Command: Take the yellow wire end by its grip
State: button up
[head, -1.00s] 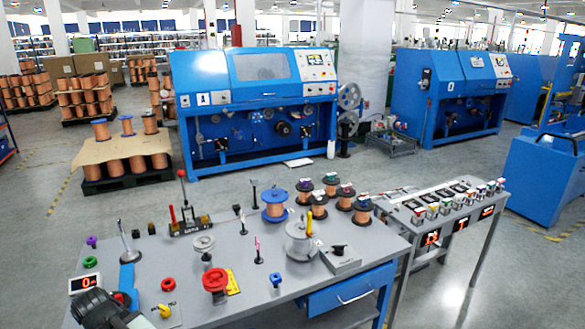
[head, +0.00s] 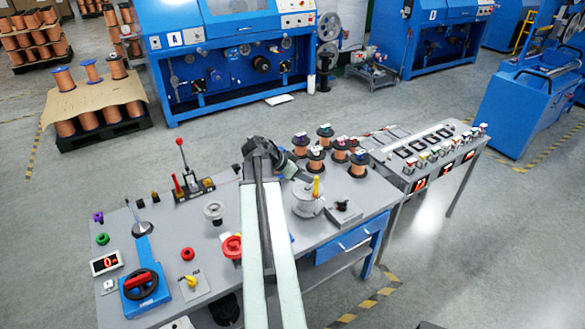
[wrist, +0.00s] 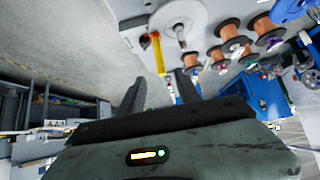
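The yellow grip of the wire end (head: 316,187) stands upright beside the pale round reel (head: 307,203) toward the table's right side. In the wrist view the yellow grip (wrist: 158,55) shows with a red part at one end, close to the white reel (wrist: 180,18). My gripper (wrist: 160,86) is open and empty, its two dark fingers apart. The yellow grip appears between and just beyond the fingertips; I cannot tell whether it is inside the gap.
Several copper spools (head: 325,150) stand right behind the reel. A grey box with a black knob (head: 343,208) is at its right. A red-handled stand (head: 190,180) and a red knob (head: 232,247) are left of my arm.

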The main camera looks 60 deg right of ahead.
aim_at(315, 181)
jog(key=b+x, duration=0.6)
jog(key=x, duration=0.1)
jog(key=shift+d+f, duration=0.15)
jog(key=shift+f, duration=0.3)
jog(key=shift+s+d+f, duration=0.25)
jog(key=shift+d+f, duration=0.05)
jog(key=shift+d, duration=0.1)
grip_shut()
dwell(1.5)
